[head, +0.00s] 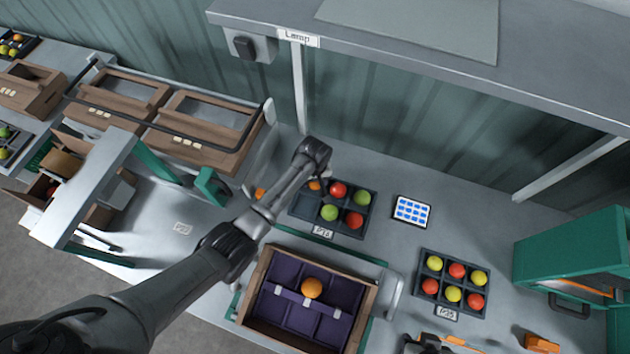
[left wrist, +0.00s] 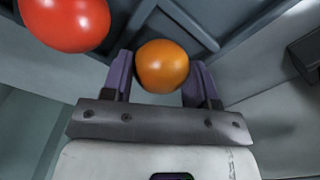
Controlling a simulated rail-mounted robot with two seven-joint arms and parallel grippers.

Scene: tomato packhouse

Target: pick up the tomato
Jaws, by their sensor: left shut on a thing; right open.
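An orange tomato (left wrist: 162,66) sits between the purple fingers of my left gripper (left wrist: 160,82) in the left wrist view, touched from both sides. In the head view the same tomato (head: 315,185) shows at the far left corner of the dark tray labelled P16 (head: 320,232), partly hidden by my left wrist. My left gripper is shut on it, at the tray. A red tomato (head: 338,188) lies beside it and also shows in the left wrist view (left wrist: 65,20).
A wooden crate with purple lining (head: 262,275) holds another orange tomato (head: 312,288). Tray P35 (head: 446,313) holds several red and yellow-green tomatoes. A blue-and-white pad (head: 411,211) lies between the trays. A grey shelf (head: 420,55) overhangs the back. A green machine (head: 570,250) stands at right.

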